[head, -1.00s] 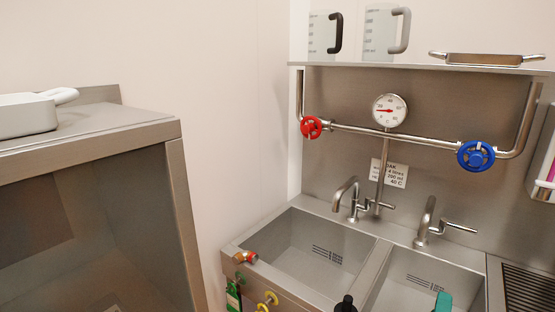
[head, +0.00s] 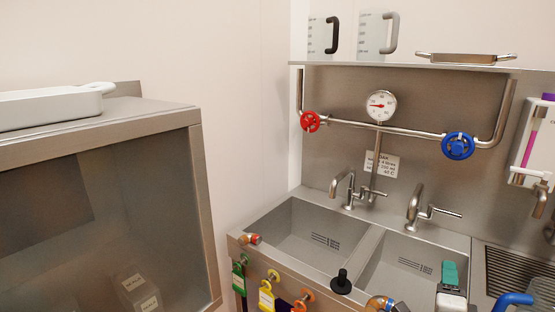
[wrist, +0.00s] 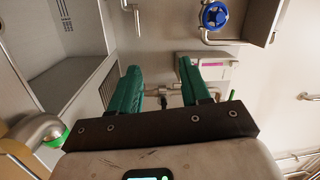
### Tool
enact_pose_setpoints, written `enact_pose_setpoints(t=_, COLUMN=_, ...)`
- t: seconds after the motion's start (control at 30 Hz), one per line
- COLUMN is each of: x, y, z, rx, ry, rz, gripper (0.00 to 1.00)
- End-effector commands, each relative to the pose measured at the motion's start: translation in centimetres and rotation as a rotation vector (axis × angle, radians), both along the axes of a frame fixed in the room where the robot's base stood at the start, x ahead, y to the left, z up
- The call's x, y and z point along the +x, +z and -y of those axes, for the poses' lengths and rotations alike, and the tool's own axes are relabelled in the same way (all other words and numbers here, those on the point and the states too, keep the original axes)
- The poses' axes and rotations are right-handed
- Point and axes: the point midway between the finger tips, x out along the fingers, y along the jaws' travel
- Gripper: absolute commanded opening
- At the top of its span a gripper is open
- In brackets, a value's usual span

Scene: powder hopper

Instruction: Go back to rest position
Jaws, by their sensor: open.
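My gripper (wrist: 160,68) shows in the wrist view with its two green fingers apart and nothing between them. Past the fingers are a wall and a pipe fitting, with the sink basin to the left. In the head view, a green finger and pale body that look like my gripper (head: 449,275) show at the lower right, in front of the right sink basin. The rest of the arm is mostly out of view.
A double sink (head: 312,240) with two taps stands ahead. Red (head: 310,121) and blue (head: 458,146) valve wheels sit on the pipe above. A metal cabinet (head: 195,160) bearing a white tray (head: 50,108) is at left. Colored tags (head: 266,296) hang at the sink front.

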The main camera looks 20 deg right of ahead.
Motion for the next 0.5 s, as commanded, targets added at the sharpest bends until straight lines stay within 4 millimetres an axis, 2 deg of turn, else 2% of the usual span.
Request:
enact_pose_setpoints(t=0.13, x=0.9, y=2.6, z=1.0, rx=-0.108, ry=0.068, rz=-0.073, gripper=0.47)
enact_pose_setpoints(t=0.33, x=2.3, y=5.2, z=0.9, rx=-0.300, ry=0.209, rz=-0.254, gripper=0.47)
enact_pose_setpoints(t=0.43, x=2.5, y=5.1, z=0.0, rx=-0.427, ry=0.310, rz=-0.419, gripper=0.47)
enact_pose_setpoints(t=0.5, x=2.2, y=3.9, z=-1.2, rx=-0.508, ry=0.389, rz=-0.553, gripper=0.47)
